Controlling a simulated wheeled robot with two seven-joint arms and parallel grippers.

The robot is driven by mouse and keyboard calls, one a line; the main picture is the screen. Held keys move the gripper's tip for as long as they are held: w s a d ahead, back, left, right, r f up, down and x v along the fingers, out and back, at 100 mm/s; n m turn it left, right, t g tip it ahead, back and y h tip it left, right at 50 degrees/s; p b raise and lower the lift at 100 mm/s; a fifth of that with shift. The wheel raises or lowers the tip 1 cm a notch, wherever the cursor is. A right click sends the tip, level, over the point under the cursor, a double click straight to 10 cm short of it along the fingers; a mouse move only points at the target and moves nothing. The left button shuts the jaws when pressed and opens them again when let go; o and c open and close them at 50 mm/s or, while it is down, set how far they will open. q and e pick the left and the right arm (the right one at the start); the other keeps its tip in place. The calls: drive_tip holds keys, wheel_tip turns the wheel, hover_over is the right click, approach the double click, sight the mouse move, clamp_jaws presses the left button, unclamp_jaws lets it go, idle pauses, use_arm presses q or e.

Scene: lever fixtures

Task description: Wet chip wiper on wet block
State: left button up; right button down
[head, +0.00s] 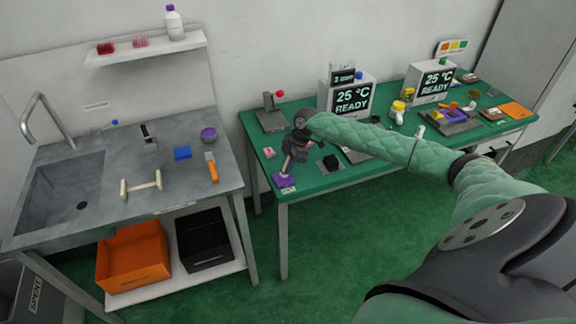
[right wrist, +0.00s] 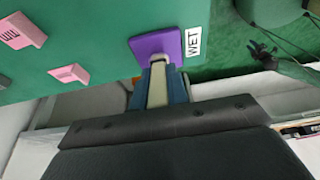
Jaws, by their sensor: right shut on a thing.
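The purple wet block (head: 283,180) sits at the near left corner of the green table, with a white WET label. It also shows in the right wrist view (right wrist: 142,48), label beside it. My right gripper (head: 287,168) points down over the block. It is shut on a pale, cream-coloured piece (right wrist: 157,88), which looks like the chip wiper. The piece's far end overlaps the purple block; whether it presses on it I cannot tell. The fingers hide part of the piece. My left gripper does not show in the head view.
Pink pieces (right wrist: 68,75) lie on the green table (head: 262,139) near the block. A black block (head: 331,162) and a display box (head: 352,99) stand further right. The steel sink bench (head: 130,190) is to the left, across a gap. The table edge is close to the block.

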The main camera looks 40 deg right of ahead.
sight(288, 157)
drive_tip(key=shift+r+p, duration=2.05)
drive_tip(key=shift+r, duration=1.2)
